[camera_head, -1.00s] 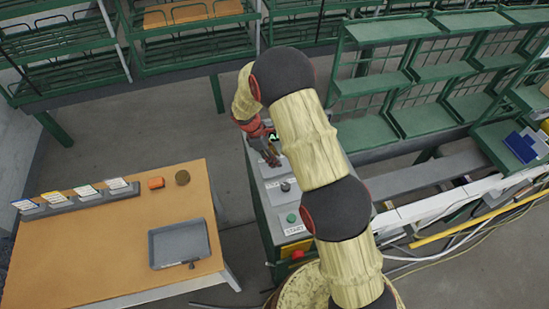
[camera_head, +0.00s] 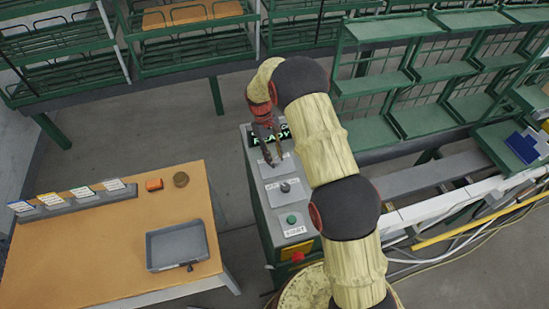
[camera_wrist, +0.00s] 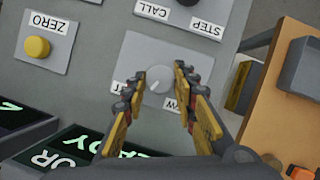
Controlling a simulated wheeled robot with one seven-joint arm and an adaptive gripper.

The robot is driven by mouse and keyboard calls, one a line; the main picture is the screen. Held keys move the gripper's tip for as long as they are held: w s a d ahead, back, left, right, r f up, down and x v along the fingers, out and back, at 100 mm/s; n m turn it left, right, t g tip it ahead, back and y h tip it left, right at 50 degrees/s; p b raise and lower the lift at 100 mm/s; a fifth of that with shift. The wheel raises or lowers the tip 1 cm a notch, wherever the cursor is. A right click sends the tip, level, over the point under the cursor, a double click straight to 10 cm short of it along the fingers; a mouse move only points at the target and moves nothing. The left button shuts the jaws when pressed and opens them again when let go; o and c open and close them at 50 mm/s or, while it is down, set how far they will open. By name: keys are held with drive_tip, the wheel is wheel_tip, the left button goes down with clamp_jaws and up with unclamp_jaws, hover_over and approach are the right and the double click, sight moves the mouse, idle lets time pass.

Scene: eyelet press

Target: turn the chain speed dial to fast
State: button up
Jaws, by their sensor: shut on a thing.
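The chain speed dial (camera_wrist: 160,79) is a small round grey knob on a light plate in the wrist view. Parts of its two labels show, "ST" on the left and "OW" on the right; fingers cover the rest. In the head view my gripper (camera_head: 273,160) points down at the upper part of the grey control panel (camera_head: 267,197), hiding the dial there.
A knob (camera_head: 285,187) and a green button (camera_head: 291,219) sit nearer on the panel, with a red button (camera_head: 297,256) below. A yellow ZERO button (camera_wrist: 37,47) is beside the dial. A READY display (camera_head: 268,136) is behind my gripper. An orange table (camera_head: 120,240) stands left.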

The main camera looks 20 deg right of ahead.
drive_tip(key=shift+m+y, duration=0.4)
drive_tip(key=shift+m, duration=0.6)
drive_tip(key=o, duration=1.1)
drive_tip(key=shift+o, duration=0.2)
drive_tip(key=shift+w+r, duration=0.1)
drive_tip(key=v, duration=1.1)
drive_tip(key=shift+w+r, duration=0.2)
drive_tip(key=shift+r, duration=0.15)
